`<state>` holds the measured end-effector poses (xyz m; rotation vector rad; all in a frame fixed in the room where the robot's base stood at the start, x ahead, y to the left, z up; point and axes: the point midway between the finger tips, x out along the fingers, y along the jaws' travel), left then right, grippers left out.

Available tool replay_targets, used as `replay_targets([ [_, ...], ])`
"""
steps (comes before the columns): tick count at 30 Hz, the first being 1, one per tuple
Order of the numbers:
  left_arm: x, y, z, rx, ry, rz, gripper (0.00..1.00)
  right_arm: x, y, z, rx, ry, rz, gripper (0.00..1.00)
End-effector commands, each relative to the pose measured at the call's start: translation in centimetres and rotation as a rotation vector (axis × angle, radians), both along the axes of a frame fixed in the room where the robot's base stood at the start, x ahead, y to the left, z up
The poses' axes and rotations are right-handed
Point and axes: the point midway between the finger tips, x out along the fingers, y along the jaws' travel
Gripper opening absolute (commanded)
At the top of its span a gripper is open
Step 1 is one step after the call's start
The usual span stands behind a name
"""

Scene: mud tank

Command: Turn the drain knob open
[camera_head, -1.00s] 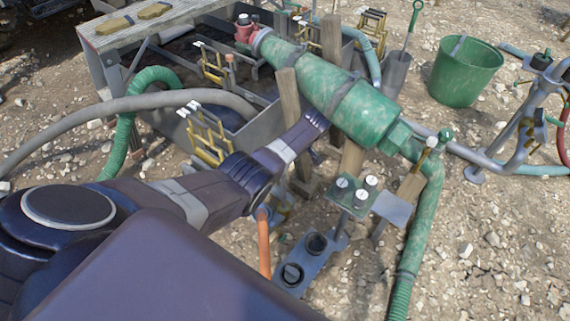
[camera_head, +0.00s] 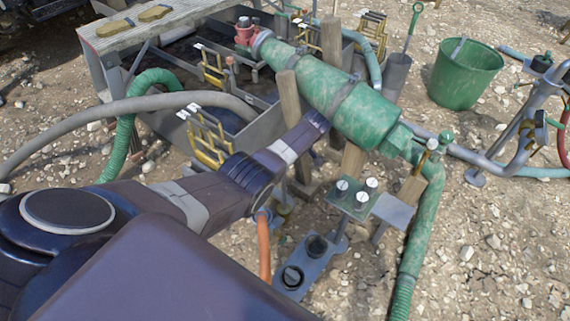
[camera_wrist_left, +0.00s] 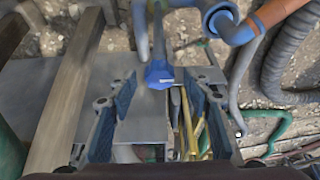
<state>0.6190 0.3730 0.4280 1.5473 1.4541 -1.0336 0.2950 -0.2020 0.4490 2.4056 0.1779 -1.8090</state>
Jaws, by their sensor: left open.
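A blue faceted knob (camera_wrist_left: 158,74) on a blue stem shows in the left wrist view. It looks like the drain knob, though I cannot confirm this. My left gripper (camera_wrist_left: 160,90) is open, with one finger on each side of the space just in front of the knob. The fingers do not appear to touch it. In the head view my left arm reaches in from the left to beside the green cylinder (camera_head: 325,88). The fingers and the blue knob are hidden there. My right gripper is not in view.
A wooden post (camera_wrist_left: 65,95) stands close left of the gripper in the wrist view. Blue and orange pipes (camera_wrist_left: 232,27) run at the upper right. In the head view, a small green control box (camera_head: 353,197) stands right of my arm, and a green bucket (camera_head: 466,75) stands farther back.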

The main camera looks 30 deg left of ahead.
Motion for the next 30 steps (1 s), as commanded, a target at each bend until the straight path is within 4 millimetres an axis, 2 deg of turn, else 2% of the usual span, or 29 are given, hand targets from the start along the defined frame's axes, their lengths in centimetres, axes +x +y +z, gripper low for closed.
replay_targets([
  [7, 0.1, -0.3, 0.5, 0.0, -0.001, -0.002, 0.46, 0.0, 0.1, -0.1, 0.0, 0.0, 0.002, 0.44],
  [11, 0.1, -0.8, 1.7, 0.0, -0.002, -0.003, 0.46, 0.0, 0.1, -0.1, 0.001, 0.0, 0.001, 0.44],
  [14, 0.0, -1.3, 2.8, 0.0, -0.003, -0.003, 0.46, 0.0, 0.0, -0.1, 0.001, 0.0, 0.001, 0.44],
  [24, -0.2, -3.5, 8.3, -0.001, -0.003, 0.0, 0.46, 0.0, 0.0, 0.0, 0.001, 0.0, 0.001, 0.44],
  [30, -0.2, -4.4, 10.5, -0.001, -0.001, 0.0, 0.46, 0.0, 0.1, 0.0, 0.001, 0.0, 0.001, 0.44],
])
